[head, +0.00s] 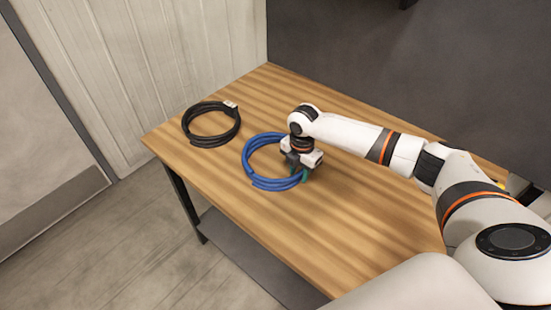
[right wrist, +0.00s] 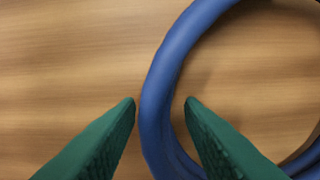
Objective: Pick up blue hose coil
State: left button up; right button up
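The blue hose coil (head: 252,176) lies flat on the wooden table, near the middle. My right gripper (head: 298,176) points down over the coil's right side in the head view. In the right wrist view, the two green fingertips of my right gripper (right wrist: 161,102) are apart. One stretch of the blue hose coil (right wrist: 157,95) runs between them, with one finger outside the ring and one inside. A gap shows on both sides of the hose, so the fingers are open. My left gripper is not in either view.
A black hose coil (head: 188,128) with a pale tag (head: 230,104) lies on the table (head: 330,240) to the left of the blue one. The table's front is bare. A white panelled wall (head: 150,50) stands behind at the left. Small items at the table's right are partly hidden by my arm.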

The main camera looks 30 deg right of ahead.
jog(key=shift+r, duration=0.1)
grip_shut()
